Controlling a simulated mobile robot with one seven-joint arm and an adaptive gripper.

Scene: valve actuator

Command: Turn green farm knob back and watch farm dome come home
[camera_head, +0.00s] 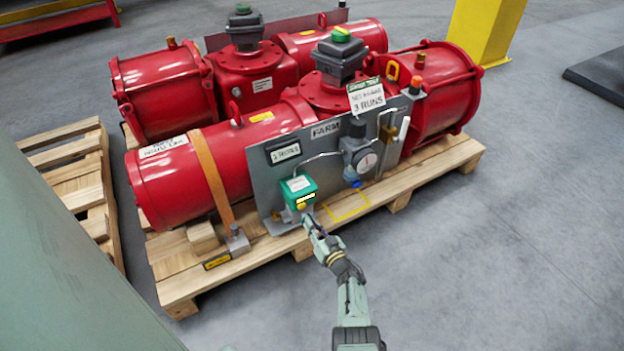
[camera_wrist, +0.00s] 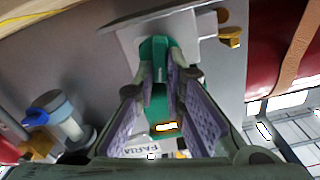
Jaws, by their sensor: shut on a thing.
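The green box (camera_head: 299,190) with a white label sits low on the grey panel (camera_head: 270,185), below and left of the FARM plate (camera_head: 325,130). My gripper (camera_head: 308,219) reaches up to the front of this box. In the wrist view my gripper (camera_wrist: 162,78) has its two purple-padded fingers closed in on a green part (camera_wrist: 155,50), which I take as the farm knob; the fingers partly hide it, so its angle is unclear. The farm dome, a green-topped dark indicator (camera_head: 341,36), stands on the front red actuator.
A pressure gauge (camera_head: 367,161) and regulator are right of the box. An orange strap (camera_head: 212,180) crosses the red cylinder at left. A wooden pallet (camera_head: 420,182) carries everything. A second red actuator (camera_head: 160,90) stands behind.

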